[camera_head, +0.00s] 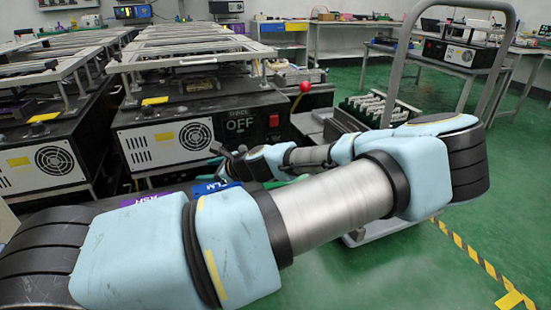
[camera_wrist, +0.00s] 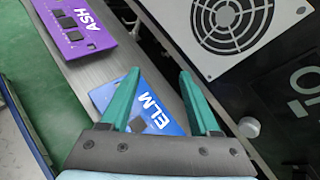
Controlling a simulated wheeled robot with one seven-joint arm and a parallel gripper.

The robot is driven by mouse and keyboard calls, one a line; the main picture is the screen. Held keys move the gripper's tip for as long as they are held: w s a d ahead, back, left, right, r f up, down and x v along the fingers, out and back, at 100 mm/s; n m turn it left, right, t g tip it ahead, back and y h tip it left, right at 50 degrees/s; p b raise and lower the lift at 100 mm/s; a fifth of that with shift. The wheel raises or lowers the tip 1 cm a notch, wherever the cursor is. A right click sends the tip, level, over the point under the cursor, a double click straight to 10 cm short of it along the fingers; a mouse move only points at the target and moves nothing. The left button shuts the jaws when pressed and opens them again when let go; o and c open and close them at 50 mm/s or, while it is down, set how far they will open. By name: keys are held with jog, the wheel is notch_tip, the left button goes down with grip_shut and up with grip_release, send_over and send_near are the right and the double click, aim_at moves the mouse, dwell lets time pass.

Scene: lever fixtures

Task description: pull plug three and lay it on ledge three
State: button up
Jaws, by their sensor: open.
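My gripper (camera_wrist: 160,76) is open in the wrist view, with two green fingers spread apart and nothing between their tips. Below and between the fingers is a blue plate marked ELM (camera_wrist: 150,92), partly covered by them. A purple plate marked ASH (camera_wrist: 99,38) with several dark squares lies up and to the left. Both plates are on a grey strip (camera_wrist: 82,72) along the machine front. In the head view the blue plate (camera_head: 209,187) and purple plate (camera_head: 130,201) show just behind my arm. I cannot make out a plug three or ledge three by label.
A black machine (camera_head: 205,125) with a fan grille and an OFF display stands behind the strip. A white round knob (camera_wrist: 249,127) sits right of my fingers. A red ball knob (camera_head: 305,87) and a trolley (camera_head: 350,118) are further right. Green floor is open at right.

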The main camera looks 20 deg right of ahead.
aim_at(277, 143)
jog(key=d+m+t+h+b, duration=0.1)
jog(key=d+m, duration=0.1)
jog(key=d, duration=0.2)
jog(key=d+m+t+h+b, duration=0.1)
jog(key=d+m+t+b, duration=0.1)
jog(key=d, duration=0.2)
jog(key=d+m+t+h+b, duration=0.1)
jog(key=d+m+t, duration=0.1)
jog(key=d, duration=0.2)
jog(key=shift+w+d+f+m+b, duration=0.15)
jog(key=shift+w+d+m+b, duration=0.15)
jog(key=shift+b, duration=0.05)
jog(key=s+d+m+t+h+b, duration=0.1)
jog(key=d, duration=0.2)
jog(key=s+d+r+m+h+b, duration=0.1)
jog(key=d+m+h, duration=0.1)
jog(key=d, duration=0.2)
jog(key=s+d+m+t+h, duration=0.1)
jog(key=d+m, duration=0.1)
jog(key=d, duration=0.1)
jog(key=shift+s+d+r+t+h+b, duration=0.3)
jog(key=shift+r+b, duration=0.05)
jog(key=shift+b, duration=0.05)
jog(key=shift+w, duration=4.55)
grip_shut()
